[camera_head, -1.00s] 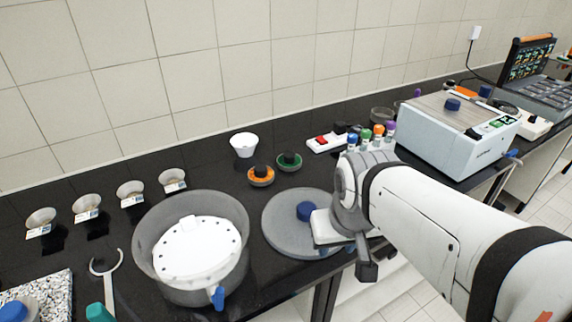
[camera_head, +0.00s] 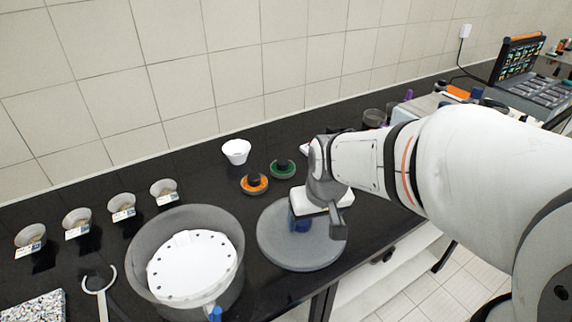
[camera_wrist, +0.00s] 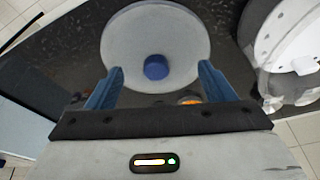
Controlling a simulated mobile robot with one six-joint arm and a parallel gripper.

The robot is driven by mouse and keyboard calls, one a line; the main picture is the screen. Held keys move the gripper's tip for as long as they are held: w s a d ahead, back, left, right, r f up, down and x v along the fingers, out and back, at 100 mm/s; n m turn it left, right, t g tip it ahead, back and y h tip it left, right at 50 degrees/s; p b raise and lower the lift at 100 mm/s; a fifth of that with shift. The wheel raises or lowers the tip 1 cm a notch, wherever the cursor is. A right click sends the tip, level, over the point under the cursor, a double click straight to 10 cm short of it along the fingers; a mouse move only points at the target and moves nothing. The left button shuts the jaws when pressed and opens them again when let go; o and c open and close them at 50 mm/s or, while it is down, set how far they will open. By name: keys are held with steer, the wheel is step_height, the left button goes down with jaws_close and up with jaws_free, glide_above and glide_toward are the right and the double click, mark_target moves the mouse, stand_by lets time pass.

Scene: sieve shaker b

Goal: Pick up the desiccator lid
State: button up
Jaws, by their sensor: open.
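The desiccator lid (camera_head: 275,247) is a grey translucent disc with a blue knob (camera_head: 301,224), lying flat on the black bench near its front edge. In the wrist view the lid (camera_wrist: 135,42) fills the upper middle, and its knob (camera_wrist: 156,67) shows between and ahead of the fingertips. My gripper (camera_wrist: 158,82) is open, with its two blue fingers apart on either side of the knob. In the head view my gripper (camera_head: 301,217) is above the lid at the knob and partly hides it.
The desiccator bowl (camera_head: 232,285) with a white perforated plate (camera_head: 192,268) stands left of the lid. Several small labelled cups (camera_head: 122,206) line the left. The bench front drops off near the lid.

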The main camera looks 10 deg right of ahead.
steer(key=n+p, duration=0.1)
steer(key=p, duration=0.2)
glide_above(307, 222)
step_height(307, 222, down, 5)
steer(key=shift+f, duration=1.2)
steer(key=shift+a+p+x, duration=0.2)
steer(key=shift+p+x, duration=0.1)
steer(key=shift+x, duration=1)
steer(key=shift+a+p+x, duration=0.15)
steer(key=shift+p+x, duration=0.1)
steer(key=shift+x, duration=1.05)
steer(key=shift+w+r, duration=0.1)
steer(key=shift+w, duration=0.05)
steer(key=shift+c, duration=0.4)
steer(key=c, duration=1.3)
step_height(307, 222, up, 10)
steer(key=shift+r+b, duration=0.1)
steer(key=shift+b, duration=0.35)
